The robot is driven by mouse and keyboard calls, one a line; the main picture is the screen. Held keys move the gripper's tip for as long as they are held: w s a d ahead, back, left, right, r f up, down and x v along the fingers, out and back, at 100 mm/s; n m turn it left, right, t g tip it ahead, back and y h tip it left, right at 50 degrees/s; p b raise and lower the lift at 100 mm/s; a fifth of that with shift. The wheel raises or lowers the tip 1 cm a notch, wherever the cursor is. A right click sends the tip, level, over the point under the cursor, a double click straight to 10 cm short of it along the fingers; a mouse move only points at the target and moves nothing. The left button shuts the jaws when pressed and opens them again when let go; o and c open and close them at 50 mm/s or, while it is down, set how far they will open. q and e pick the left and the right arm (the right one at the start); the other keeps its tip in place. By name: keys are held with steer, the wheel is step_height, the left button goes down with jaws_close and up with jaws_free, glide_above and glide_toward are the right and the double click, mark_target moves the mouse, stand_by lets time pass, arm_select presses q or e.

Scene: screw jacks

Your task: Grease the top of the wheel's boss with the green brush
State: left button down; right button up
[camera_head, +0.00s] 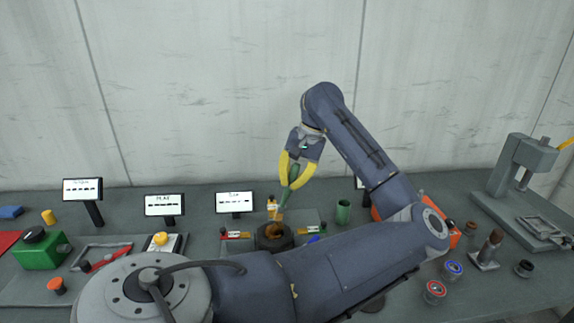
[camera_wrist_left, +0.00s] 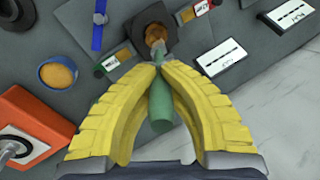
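My left gripper (camera_head: 297,168) has yellow fingers closed around the green brush (camera_head: 286,196), whose handle points up and tilts slightly. The brush (camera_wrist_left: 160,105) also shows between the fingertips (camera_wrist_left: 160,68) in the left wrist view. Its lower end reaches down to the dark round wheel (camera_head: 289,241) at the bench's middle. The wheel (camera_wrist_left: 171,17) also shows at the top of the left wrist view. Orange-brown colour shows at its centre, around the brush end. I cannot tell whether the bristles touch the boss, which is mostly hidden. My right gripper is out of view.
A cup of orange-brown paste (camera_wrist_left: 58,74) shows in the left wrist view. Sign stands (camera_head: 234,203) line the back, and a grey press (camera_head: 525,165) stands far right.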

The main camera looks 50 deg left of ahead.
arm_select(q)
steer(key=s, duration=0.1)
steer(key=s+a, duration=0.1)
steer(key=shift+s+f, duration=0.15)
steer(key=shift+s, duration=0.25)
stand_by(1.3)
steer(key=shift+w+d, duration=0.1)
steer(key=shift+d, duration=0.05)
steer(key=w, duration=0.1)
steer(key=w+d, duration=0.1)
steer(key=w, duration=0.1)
steer(key=w+d, duration=0.1)
steer(key=shift+w+d, duration=0.2)
steer(key=shift+d, duration=0.05)
stand_by(0.5)
step_height(320, 180, up, 6)
stand_by(0.8)
